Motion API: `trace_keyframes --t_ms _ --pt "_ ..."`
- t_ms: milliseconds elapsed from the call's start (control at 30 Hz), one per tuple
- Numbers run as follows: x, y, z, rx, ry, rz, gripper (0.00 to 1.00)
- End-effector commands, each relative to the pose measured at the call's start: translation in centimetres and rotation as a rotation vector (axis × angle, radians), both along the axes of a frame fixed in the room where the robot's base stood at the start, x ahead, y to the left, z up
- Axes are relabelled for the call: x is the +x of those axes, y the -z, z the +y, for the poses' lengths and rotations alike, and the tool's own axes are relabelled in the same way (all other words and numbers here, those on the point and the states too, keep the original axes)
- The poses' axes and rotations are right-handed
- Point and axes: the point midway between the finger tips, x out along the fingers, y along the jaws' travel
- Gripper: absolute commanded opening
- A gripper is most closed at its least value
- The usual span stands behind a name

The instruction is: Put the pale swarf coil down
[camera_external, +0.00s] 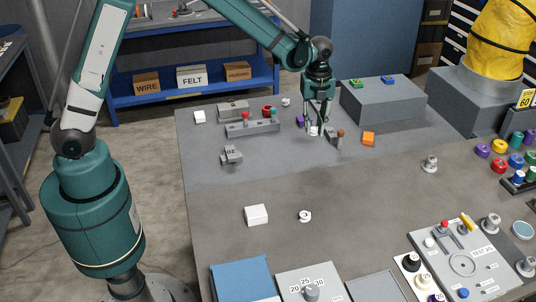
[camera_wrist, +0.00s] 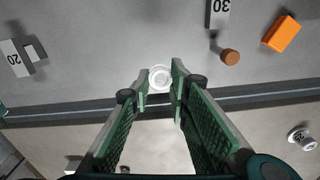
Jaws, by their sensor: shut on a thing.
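The pale swarf coil (camera_wrist: 159,78) is a small whitish ring between my fingertips in the wrist view. In the external view it shows as a small white spot (camera_external: 314,131) at the fingertips. My gripper (camera_external: 315,124) points down over the back part of the table and is shut on the coil. Its two green-padded fingers also show in the wrist view (camera_wrist: 160,70). I cannot tell whether the coil touches the surface below.
A grey block marked 30 (camera_wrist: 219,12), a brown-topped cylinder (camera_wrist: 230,57) and an orange block (camera_wrist: 282,33) lie near. A grey block marked 20 (camera_wrist: 17,58) is to the left. A large grey box (camera_external: 384,103) stands behind right. The table's middle front is fairly clear around a white block (camera_external: 256,215).

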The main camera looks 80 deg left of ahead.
Motion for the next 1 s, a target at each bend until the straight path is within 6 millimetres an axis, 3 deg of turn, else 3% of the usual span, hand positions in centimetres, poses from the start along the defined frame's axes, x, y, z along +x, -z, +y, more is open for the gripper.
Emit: trace_keyframes --t_ms 167,367,1000 --pt "0.8 -0.3 -2.3 0.000 0.008 0.000 0.13" --pt "2.1 -0.9 -6.7 0.000 0.022 0.000 0.13" --pt "4.4 -2.8 -25.4 0.000 0.071 0.000 0.13"
